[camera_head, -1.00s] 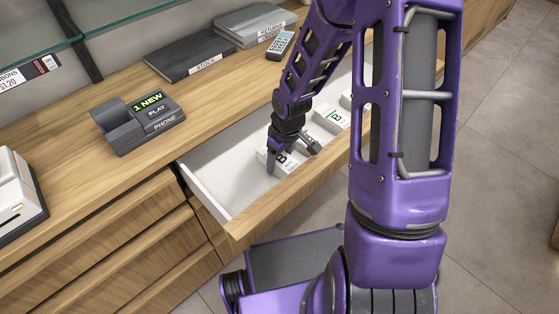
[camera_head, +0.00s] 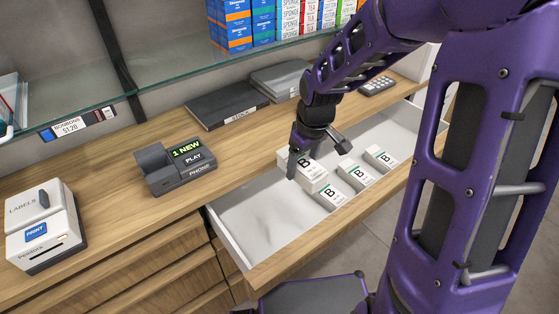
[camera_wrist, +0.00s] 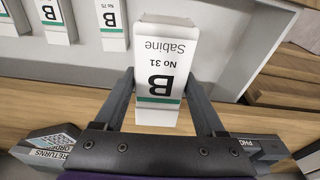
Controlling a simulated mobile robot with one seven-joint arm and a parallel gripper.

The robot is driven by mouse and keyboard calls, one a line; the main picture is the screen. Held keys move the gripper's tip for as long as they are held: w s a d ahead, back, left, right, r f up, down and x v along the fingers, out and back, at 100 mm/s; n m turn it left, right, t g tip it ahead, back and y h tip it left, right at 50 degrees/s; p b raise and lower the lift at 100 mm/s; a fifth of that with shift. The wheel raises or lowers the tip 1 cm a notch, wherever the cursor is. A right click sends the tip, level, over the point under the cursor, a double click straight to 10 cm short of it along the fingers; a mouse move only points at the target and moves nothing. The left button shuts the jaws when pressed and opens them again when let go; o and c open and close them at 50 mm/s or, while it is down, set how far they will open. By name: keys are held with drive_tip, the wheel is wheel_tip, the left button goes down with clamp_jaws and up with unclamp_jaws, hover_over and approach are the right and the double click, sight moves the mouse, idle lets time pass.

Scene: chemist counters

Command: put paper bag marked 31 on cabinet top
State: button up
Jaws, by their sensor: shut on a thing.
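The paper bag marked 31 (camera_wrist: 163,70) is white with a green stripe, a large B and the words "No 31 Sabine" in the wrist view. My gripper (camera_wrist: 165,95) has a finger on each side of it and is shut on it. In the head view the bag (camera_head: 314,178) is held above the open drawer, with my gripper (camera_head: 318,158) over it. The wooden cabinet top (camera_head: 120,218) runs behind and to the left of the drawer.
Several similar white bags marked B, such as one (camera_head: 383,158), lie in the open drawer (camera_head: 240,225). A glass shelf (camera_head: 180,80) hangs above.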

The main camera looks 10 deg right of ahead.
drive_tip(key=w+a+r+p, duration=0.1)
drive_tip(key=w+a+r, duration=0.3)
drive_tip(key=w, duration=0.2)
wheel_tip(320, 180, up, 5)
drive_tip(key=p, duration=0.2)
hover_over(251, 145)
drive_tip(key=shift+m, duration=0.3)
drive_tip(key=f, duration=0.6)
drive_tip(key=f+b, duration=0.1)
drive_tip(key=f, duration=0.2)
drive_tip(key=shift+s+d, duration=0.15)
drive_tip(key=shift+s, duration=0.15)
drive_tip(key=shift+f, duration=0.15)
drive_tip(key=shift+f, duration=0.15)
drive_tip(key=o, duration=1.5)
